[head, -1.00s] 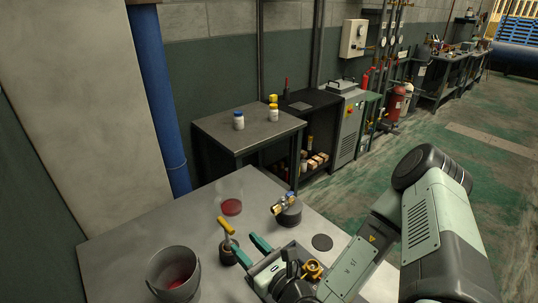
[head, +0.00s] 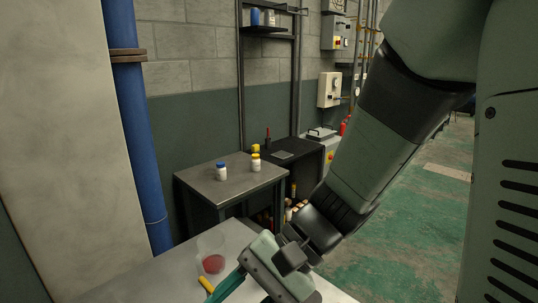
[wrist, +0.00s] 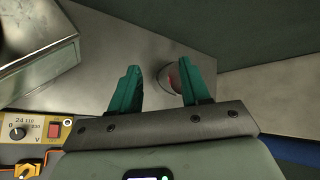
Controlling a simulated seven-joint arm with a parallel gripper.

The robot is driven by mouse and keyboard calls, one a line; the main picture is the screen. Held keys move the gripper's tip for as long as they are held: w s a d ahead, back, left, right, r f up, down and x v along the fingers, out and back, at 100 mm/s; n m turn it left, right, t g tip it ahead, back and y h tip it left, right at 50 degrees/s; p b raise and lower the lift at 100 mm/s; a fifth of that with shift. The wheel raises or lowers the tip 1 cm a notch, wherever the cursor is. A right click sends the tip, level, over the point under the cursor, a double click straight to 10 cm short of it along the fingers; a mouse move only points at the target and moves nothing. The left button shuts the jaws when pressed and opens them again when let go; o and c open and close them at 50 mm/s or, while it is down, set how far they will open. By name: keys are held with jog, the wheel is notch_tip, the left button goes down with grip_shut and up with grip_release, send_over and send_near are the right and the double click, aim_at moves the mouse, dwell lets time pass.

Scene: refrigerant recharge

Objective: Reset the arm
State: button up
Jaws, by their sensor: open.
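My gripper (head: 222,290) is at the bottom of the head view, angled down to the left, with a teal finger showing. In the wrist view both teal fingers (wrist: 160,70) are spread apart with nothing held between them. A round vessel with red inside (wrist: 171,76) shows on the surface beyond the fingers, partly hidden by the right finger. In the head view a red disc (head: 213,264) lies on the grey metal table (head: 150,282), beside my gripper.
A blue pipe (head: 135,120) runs up the left wall. A wall shelf (head: 264,29) is above. The wrist view shows a metal box (wrist: 35,45) and a control panel (wrist: 38,131).

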jog(key=s+d+r+n+t+h, duration=0.1)
jog(key=d+r+n+t+h, duration=0.2)
jog(key=d+r+t+h, duration=0.6)
jog(key=d+r, duration=0.2)
jog(key=d, duration=0.4)
jog(key=shift+s+r+n+t, duration=0.25)
jog(key=shift+s+n+t, duration=0.05)
